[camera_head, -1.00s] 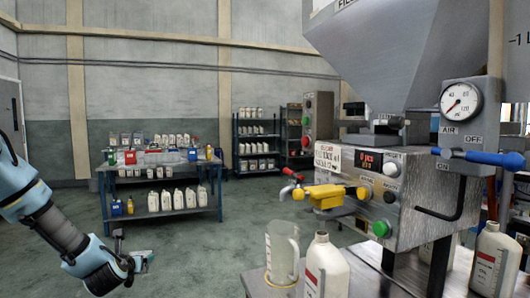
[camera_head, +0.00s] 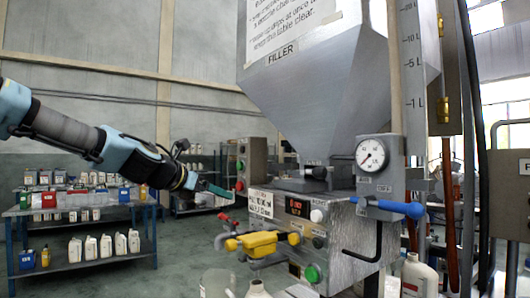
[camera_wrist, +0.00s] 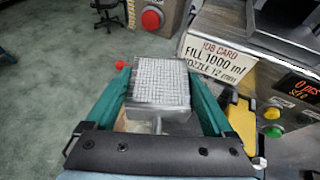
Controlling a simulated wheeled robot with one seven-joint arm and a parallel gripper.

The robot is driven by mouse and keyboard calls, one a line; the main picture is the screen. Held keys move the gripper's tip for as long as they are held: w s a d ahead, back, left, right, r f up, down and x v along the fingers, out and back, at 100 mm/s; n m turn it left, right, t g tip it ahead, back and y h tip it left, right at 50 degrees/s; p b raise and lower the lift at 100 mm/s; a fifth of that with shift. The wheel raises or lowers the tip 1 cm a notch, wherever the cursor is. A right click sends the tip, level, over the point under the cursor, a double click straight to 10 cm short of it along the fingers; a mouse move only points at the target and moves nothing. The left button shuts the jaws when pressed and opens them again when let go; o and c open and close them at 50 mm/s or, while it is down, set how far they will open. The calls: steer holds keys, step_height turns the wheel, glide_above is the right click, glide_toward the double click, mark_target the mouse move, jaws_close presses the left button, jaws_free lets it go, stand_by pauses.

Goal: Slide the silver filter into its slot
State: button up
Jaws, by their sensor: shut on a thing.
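My gripper (camera_head: 218,190) is raised in front of the left side of the filling machine (camera_head: 290,208). In the wrist view its two green fingers (camera_wrist: 160,88) are shut on the silver filter (camera_wrist: 161,82), a block with a fine mesh face. The filter is held clear of the machine, left of its job card sign (camera_wrist: 212,57). In the head view the filter is too small to make out clearly. A dark fitting (camera_head: 316,176) sits on top of the machine's box under the silver hopper (camera_head: 310,90). I cannot tell where the filter's slot is.
A yellow nozzle valve (camera_head: 258,243) with a red tip sticks out below my gripper. A blue-handled air lever (camera_head: 400,209) is on the right. Bottles stand on the shelf table (camera_head: 85,270) at the left.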

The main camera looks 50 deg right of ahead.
steer(key=s+d+r+m+g, duration=0.1)
steer(key=s+r+m+g, duration=0.15)
steer(key=s+r, duration=0.4)
steer(key=s+d+r+m+g, duration=0.1)
steer(key=s+r+m+g, duration=0.2)
steer(key=s, duration=0.6)
steer(key=n+p, duration=0.1)
steer(key=p, duration=0.4)
glide_above(298, 181)
steer(key=shift+f+y, duration=0.4)
steer(key=shift+s+d+f, duration=0.1)
steer(key=shift+f, duration=0.05)
steer(key=shift+f+b, duration=0.45)
steer(key=shift+f, duration=0.35)
steer(key=o, duration=1.3)
steer(key=shift+f, duration=0.1)
